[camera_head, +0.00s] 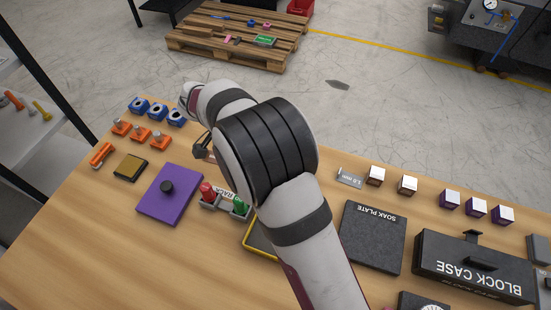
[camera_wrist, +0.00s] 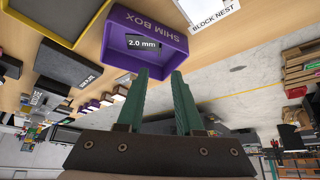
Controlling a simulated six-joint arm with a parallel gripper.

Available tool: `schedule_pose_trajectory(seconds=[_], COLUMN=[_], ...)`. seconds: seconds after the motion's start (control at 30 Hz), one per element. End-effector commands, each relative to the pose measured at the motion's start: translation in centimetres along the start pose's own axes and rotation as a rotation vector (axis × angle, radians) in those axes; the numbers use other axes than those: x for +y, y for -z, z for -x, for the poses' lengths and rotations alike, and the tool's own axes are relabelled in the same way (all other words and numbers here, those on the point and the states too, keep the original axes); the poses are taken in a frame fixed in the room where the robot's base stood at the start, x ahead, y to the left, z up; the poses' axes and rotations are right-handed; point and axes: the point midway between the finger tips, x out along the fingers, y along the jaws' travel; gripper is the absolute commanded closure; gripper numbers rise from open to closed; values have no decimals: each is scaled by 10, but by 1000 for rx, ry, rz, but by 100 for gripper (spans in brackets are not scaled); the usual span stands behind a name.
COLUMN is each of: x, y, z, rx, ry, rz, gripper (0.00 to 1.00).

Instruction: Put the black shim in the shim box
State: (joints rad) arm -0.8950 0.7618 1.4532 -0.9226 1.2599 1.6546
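In the wrist view, the purple shim box (camera_wrist: 116,58) lies ahead of my gripper, its lettering upside down. A black plate marked "2.0 mm" (camera_wrist: 142,42), which looks like the black shim, shows against the inside of the box near the lettered wall; whether it rests on the floor of the box I cannot tell. My gripper (camera_wrist: 160,72) has two green fingers with a clear gap between them. The plate shows beyond the fingertips, not between them. In the head view my arm covers the middle of the bench, and I cannot make out the box or black shim there.
A white "BLOCK NEST" (camera_wrist: 215,14) is beside the box. On the bench are a grey 1.0 mm plate (camera_head: 349,178), a soak plate (camera_head: 373,238), a block case (camera_head: 470,268), a purple plate with a black knob (camera_head: 152,204) and several small blocks.

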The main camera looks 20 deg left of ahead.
Motion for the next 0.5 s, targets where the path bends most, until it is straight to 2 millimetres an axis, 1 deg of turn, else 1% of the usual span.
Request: schedule_pose_trajectory(seconds=[0.1,0.17,0.23,0.27,0.3,0.37,0.4,0.43,0.47,0.5], x=[0,3,19,33,59,112,152,182,211,247], y=[0,4,27,42,67,101,117,124,126,124], z=[4,5,10,14,20,32,41,47,54,62], rx=[0,-5,-34,-58,-105,-198,-269,-322,-375,-438], ry=[-1,-6,-31,-50,-77,-110,-116,-111,-97,-67], rz=[-1,0,9,19,35,68,94,113,132,157], gripper=[65,65,65,65,65,65,65,65,65,65])
